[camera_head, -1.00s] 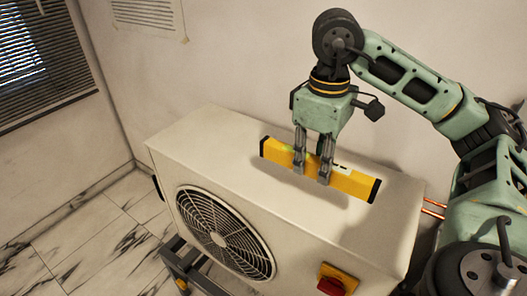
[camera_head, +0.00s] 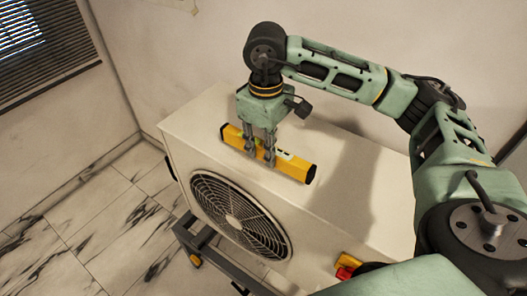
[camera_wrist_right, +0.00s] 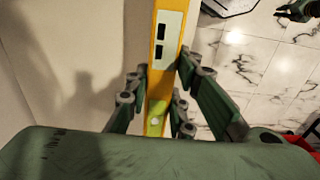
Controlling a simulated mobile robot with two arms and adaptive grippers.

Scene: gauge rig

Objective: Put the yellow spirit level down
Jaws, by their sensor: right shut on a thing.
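The yellow spirit level (camera_head: 294,169) has black ends and lies lengthwise along the front edge of the white fan unit's top (camera_head: 330,190). My right gripper (camera_head: 260,156) points down and is shut on the level near its middle. I cannot tell whether the level's underside touches the top. In the right wrist view the level (camera_wrist_right: 157,85) runs up the picture between the fingers (camera_wrist_right: 157,104), with a pale label and a green vial showing.
The fan grille (camera_head: 238,216) is on the unit's front, with a red and yellow switch (camera_head: 346,266) to its right. The unit stands on a dark wheeled frame (camera_head: 205,252). The wall is close behind. The unit's top is clear around the level.

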